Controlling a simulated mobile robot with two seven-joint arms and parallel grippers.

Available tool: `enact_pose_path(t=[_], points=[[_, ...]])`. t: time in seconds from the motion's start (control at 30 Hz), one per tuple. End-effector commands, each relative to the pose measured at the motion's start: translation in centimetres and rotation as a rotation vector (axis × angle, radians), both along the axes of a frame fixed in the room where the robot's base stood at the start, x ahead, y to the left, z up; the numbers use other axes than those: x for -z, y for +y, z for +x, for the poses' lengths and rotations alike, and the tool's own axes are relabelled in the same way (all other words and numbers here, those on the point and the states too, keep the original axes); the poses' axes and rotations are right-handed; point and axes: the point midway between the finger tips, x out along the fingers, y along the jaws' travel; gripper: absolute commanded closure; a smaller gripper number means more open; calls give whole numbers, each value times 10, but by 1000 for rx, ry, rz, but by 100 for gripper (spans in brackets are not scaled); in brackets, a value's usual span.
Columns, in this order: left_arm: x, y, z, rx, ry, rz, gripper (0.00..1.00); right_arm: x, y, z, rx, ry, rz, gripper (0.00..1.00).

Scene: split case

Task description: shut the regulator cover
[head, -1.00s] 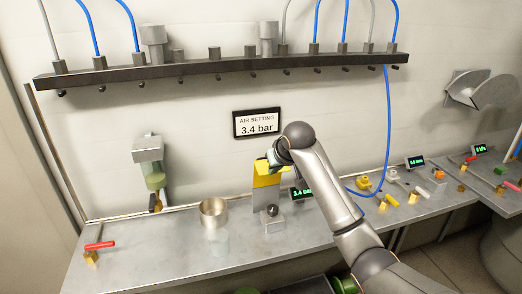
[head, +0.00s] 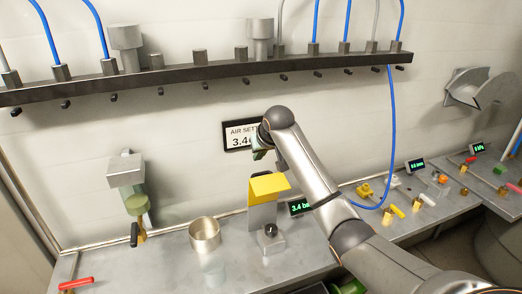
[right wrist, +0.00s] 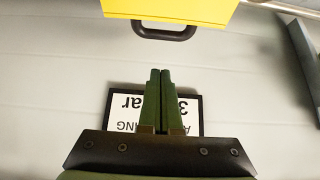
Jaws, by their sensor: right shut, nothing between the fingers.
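The regulator cover (head: 268,187) is a yellow flap at the top of a grey upright plate. It is raised, with open space between it and the regulator's round knob (head: 270,231) on the bench. In the right wrist view the yellow cover (right wrist: 175,9) is at the top edge, with its dark handle (right wrist: 150,33) facing the fingers. My right gripper (head: 258,154) is above and behind the cover, near the wall sign. In the right wrist view its green fingers (right wrist: 160,75) are shut and empty, apart from the handle. My left gripper is not in view.
A metal cup (head: 204,236) stands left of the regulator. A small display (head: 300,206) reading 3.4 bar is to its right. The air setting sign (head: 238,134) is on the wall behind my gripper. A dark pipe rail (head: 210,72) runs above. A red-handled valve (head: 75,283) is front left.

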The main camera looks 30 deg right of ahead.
Motion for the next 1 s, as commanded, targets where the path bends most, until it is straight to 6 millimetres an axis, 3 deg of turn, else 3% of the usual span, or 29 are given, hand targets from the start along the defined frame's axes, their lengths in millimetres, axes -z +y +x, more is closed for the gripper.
enact_pose_path(t=[0.37,0.7,1.0], points=[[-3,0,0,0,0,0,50,37,-6,28,-1,0,-1,100],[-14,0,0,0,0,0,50,35,0,-1,-1,-1,-2,100],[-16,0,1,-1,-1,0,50,35,2,-11,0,-2,0,100]])
